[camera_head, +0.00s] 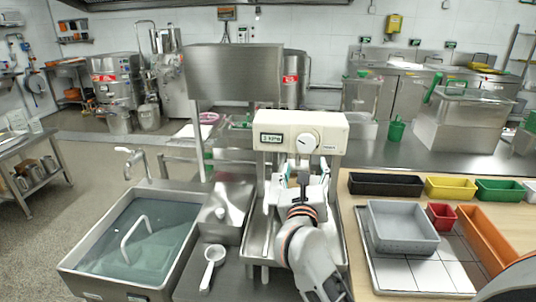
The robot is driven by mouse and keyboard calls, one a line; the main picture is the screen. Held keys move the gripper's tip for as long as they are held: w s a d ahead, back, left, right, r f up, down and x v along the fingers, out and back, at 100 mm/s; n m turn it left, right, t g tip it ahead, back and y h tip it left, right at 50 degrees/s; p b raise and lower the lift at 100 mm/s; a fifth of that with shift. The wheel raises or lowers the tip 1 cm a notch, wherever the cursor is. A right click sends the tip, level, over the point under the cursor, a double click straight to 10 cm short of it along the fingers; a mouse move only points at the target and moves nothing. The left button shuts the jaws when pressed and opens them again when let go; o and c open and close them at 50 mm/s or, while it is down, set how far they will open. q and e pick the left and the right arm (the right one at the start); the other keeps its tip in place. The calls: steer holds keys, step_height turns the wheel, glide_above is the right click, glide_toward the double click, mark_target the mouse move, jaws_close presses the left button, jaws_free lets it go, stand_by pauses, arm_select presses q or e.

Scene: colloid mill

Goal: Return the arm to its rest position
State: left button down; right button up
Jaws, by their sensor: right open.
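My right arm reaches up from the lower middle in the head view. Its gripper (306,175) is open, in front of the colloid mill, just below the mill's cream control box (300,132) with a dial and a small display. The gripper and wrist hide part of the mill's lower front and the steel tray (258,246) below it. I cannot tell whether the gripper touches the mill. I see nothing held in it. My left gripper is not in view.
A sink (75,265) with a tap is at left. A white ladle (212,262) lies on the steel counter beside the mill. At right, a grey bin (403,243), a red bin (441,217) and an orange tray (487,240) crowd the wooden table, with black, yellow and green bins behind.

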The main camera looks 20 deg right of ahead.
steer(key=s+a+f+n+t+y, duration=0.1)
steer(key=s+a+f+n+y, duration=0.3)
steer(key=n, duration=0.7)
steer(key=s+a+f+n+t+y, duration=0.2)
steer(key=a+f+n+y, duration=0.4)
steer(key=n, duration=0.4)
steer(key=s+a+f+n+t+y, duration=0.1)
steer(key=s+a+f+n+y, duration=0.2)
steer(key=a+f+n, duration=0.55)
steer(key=s+d+f+n+g, duration=0.1)
steer(key=s+f+n+g, duration=0.3)
steer(key=s+f+n, duration=0.3)
steer(key=s+d+f+n+g, duration=0.1)
steer(key=s+f+n+g, duration=0.3)
steer(key=f, duration=1.1)
steer(key=s+n, duration=0.3)
steer(key=shift+s+d+f+g, duration=0.25)
steer(key=shift+s+f+g, duration=0.05)
steer(key=shift+f+g, duration=0.1)
steer(key=shift+n, duration=0.25)
